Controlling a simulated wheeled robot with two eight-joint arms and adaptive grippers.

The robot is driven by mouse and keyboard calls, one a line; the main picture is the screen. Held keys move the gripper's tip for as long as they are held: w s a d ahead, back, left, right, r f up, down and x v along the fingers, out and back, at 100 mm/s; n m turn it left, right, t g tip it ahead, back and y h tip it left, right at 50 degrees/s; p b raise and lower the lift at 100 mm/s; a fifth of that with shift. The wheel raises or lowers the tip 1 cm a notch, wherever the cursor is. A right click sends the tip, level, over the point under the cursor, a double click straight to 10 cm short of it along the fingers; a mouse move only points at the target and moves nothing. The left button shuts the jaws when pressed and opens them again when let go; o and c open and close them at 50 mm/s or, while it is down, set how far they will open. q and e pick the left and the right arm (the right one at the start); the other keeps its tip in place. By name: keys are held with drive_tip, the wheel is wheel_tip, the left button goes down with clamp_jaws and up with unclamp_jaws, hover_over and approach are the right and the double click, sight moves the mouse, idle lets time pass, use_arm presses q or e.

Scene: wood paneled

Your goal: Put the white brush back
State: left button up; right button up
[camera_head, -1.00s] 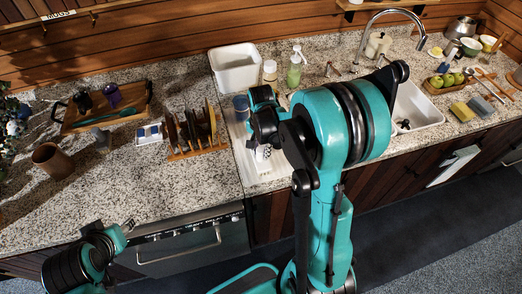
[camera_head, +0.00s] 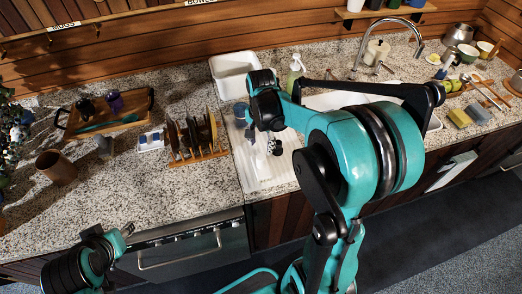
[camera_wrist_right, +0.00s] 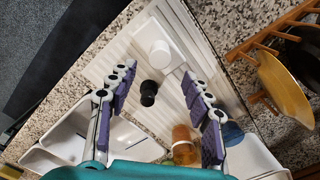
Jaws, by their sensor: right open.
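A white block-shaped piece (camera_wrist_right: 160,48) lies on the white ribbed drainboard (camera_wrist_right: 118,68) in the right wrist view. It looks like the white brush, but I cannot be sure. It also shows small and pale in the head view (camera_head: 262,163). A short black round object (camera_wrist_right: 148,92) is beside it. My right gripper (camera_wrist_right: 156,74) is open and empty above the drainboard, its fingers on either side of these objects. It also shows in the head view (camera_head: 268,138). My left arm's end (camera_head: 118,238) is at the lower left, in front of the counter; its fingers are unclear.
A wooden plate rack (camera_head: 195,154) stands left of the drainboard. An amber bottle (camera_wrist_right: 184,146) and blue cup (camera_wrist_right: 232,134) are close to my right fingers. A white bin (camera_head: 232,68) and soap bottle (camera_head: 296,68) stand behind. The sink (camera_head: 330,100) is partly hidden by my arm.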

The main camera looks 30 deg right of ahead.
drive_tip(key=s+a+r+n+t, duration=0.7)
drive_tip(key=s+a+n, duration=0.3)
drive_tip(key=n, duration=0.3)
drive_tip(key=shift+s+a+r, duration=0.3)
drive_tip(key=shift+s+r, duration=0.1)
drive_tip(key=shift+s, duration=0.1)
wheel_tip(320, 180, down, 13)
drive_tip(key=b, duration=1.2)
drive_tip(key=shift+r, duration=0.1)
